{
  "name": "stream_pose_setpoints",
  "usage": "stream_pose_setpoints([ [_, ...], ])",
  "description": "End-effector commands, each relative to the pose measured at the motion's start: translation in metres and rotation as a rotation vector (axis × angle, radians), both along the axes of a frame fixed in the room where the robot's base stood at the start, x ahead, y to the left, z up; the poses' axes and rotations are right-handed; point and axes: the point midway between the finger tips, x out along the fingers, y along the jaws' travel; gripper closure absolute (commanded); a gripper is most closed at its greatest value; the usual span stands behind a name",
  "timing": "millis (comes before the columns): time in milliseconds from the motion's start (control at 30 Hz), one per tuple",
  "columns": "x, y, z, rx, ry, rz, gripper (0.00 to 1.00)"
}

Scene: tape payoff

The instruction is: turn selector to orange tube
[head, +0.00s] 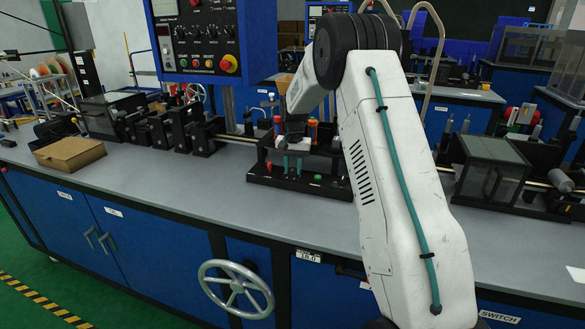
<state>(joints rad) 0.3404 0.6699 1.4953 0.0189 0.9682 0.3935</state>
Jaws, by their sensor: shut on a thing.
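A small black rig (330,187) with coloured tubes stands on the grey bench near the middle of the head view. An orange-topped tube (312,128) stands upright just right of my gripper, and another orange-red tube (277,124) stands just left of it. Teal tubes (286,163) hang at the rig's front. My gripper (294,134) points down over the middle of the rig. It is small and dark in this view. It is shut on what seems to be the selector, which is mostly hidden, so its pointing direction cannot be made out.
A blue control panel (203,63) with buttons hangs behind left. A cardboard box (69,154) lies on the left of the bench (190,185). Black shaft mounts (203,137) stand left of the rig. A glass-sided box (488,172) stands right. A handwheel (236,288) juts from the front.

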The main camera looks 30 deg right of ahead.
Motion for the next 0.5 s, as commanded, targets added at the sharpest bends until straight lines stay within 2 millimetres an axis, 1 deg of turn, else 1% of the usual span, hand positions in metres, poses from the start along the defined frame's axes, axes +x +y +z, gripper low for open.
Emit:
stream_pose_setpoints([
  [500, -0.0024, 0.0002, -0.0012, 0.005, 0.007, 0.488, 0.94],
])
